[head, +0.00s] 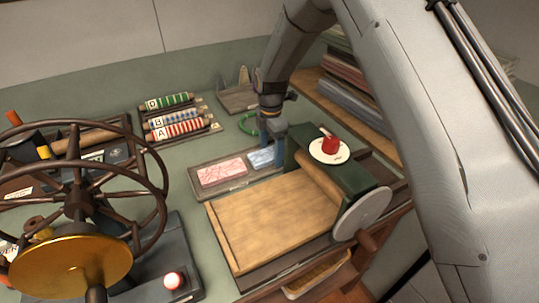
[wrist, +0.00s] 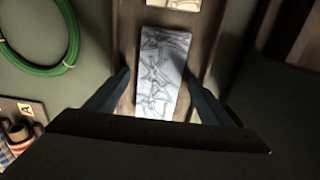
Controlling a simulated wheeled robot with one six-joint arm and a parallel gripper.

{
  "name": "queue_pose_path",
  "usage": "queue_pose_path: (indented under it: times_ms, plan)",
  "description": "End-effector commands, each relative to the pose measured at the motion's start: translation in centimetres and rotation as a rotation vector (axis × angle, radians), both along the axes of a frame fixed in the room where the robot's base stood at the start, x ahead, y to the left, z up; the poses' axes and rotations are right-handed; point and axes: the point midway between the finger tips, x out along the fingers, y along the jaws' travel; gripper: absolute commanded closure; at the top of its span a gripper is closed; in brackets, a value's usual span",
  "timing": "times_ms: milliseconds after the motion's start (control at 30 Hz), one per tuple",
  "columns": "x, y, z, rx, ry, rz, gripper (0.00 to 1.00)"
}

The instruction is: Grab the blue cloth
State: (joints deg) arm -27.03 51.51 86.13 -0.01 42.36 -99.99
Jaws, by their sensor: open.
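The blue cloth (head: 261,159) is a small flat rectangle with a wavy pattern, lying in a dark wooden tray (head: 240,184). A larger pink patterned piece (head: 222,171) lies to its left in the same tray. My gripper (head: 268,146) is over the blue cloth, pointing down. In the wrist view the blue cloth (wrist: 161,72) looks pale blue-grey and lies between the two open fingers of my gripper (wrist: 158,76). A gap shows on each side of it. Its near end is partly hidden by my gripper's body. Nothing is held.
A green press with a red knob (head: 330,145) stands close to the right of my gripper. A wooden board (head: 270,215) lies in front. A green ring (head: 248,124) lies behind. Patterned rolls (head: 175,115) and a large wheel (head: 75,195) are left.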

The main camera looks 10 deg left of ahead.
Motion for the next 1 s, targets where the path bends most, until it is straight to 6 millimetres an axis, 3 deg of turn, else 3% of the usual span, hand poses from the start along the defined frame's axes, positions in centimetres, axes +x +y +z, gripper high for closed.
queue_pose_path:
  times_ms: [67,333,667,1000]
  plan:
    - [0.0,0.0,0.0,0.000,0.000,0.000,0.25]
    - [0.0,0.0,0.0,0.000,0.000,0.000,0.70]
    - [0.1,0.1,0.7,0.002,-0.002,0.000,0.70]
    - [0.1,0.1,6.6,0.002,-0.004,0.000,0.70]
